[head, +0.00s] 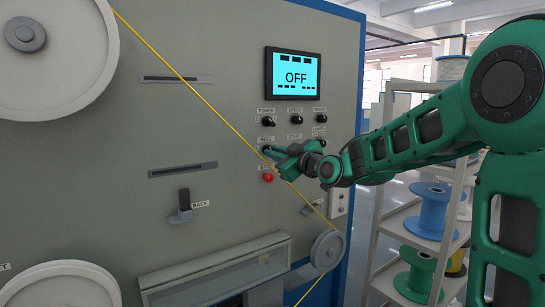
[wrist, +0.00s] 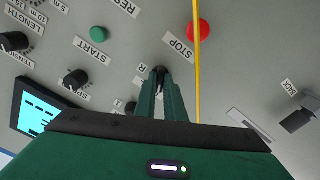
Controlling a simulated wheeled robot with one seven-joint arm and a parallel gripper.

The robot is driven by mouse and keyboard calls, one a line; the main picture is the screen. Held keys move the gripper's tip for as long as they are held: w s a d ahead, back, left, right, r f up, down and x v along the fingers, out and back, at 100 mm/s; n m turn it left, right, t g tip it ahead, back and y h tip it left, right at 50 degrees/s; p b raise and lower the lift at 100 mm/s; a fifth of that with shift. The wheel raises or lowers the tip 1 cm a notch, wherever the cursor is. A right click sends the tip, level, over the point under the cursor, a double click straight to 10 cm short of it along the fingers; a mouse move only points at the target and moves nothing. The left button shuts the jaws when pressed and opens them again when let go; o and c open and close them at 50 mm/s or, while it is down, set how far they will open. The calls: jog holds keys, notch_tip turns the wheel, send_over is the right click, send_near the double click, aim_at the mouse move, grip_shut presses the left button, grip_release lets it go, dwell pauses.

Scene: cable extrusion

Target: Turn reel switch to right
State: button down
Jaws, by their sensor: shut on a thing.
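The reel switch is a small black knob on the grey machine panel, under the power switch. In the wrist view the reel switch (wrist: 160,72) shows between my green fingertips, with its label mostly hidden. My gripper (head: 268,149) reaches in from the right in the head view and covers most of the switch there. In the wrist view my gripper (wrist: 161,80) is shut on the knob. Which way the knob points cannot be made out.
The red stop button (head: 268,177) is just below my gripper. A yellow cable (head: 190,86) runs diagonally close by. The power switch (head: 268,122) is above, under a screen (head: 293,74) reading OFF. A shelf with spools (head: 432,205) stands right.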

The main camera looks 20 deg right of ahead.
jog(key=shift+d+f+m, duration=0.1)
jog(key=shift+f+m, duration=0.05)
jog(key=shift+m, duration=3.5)
jog(key=shift+f+m, duration=0.1)
jog(key=shift+m, duration=3.55)
jog(key=c, duration=1.8)
grip_release()
jog(key=shift+c, duration=0.2)
jog(key=shift+r, duration=0.1)
jog(key=v, duration=1)
jog(key=shift+s+d, duration=0.15)
jog(key=shift+s, duration=0.2)
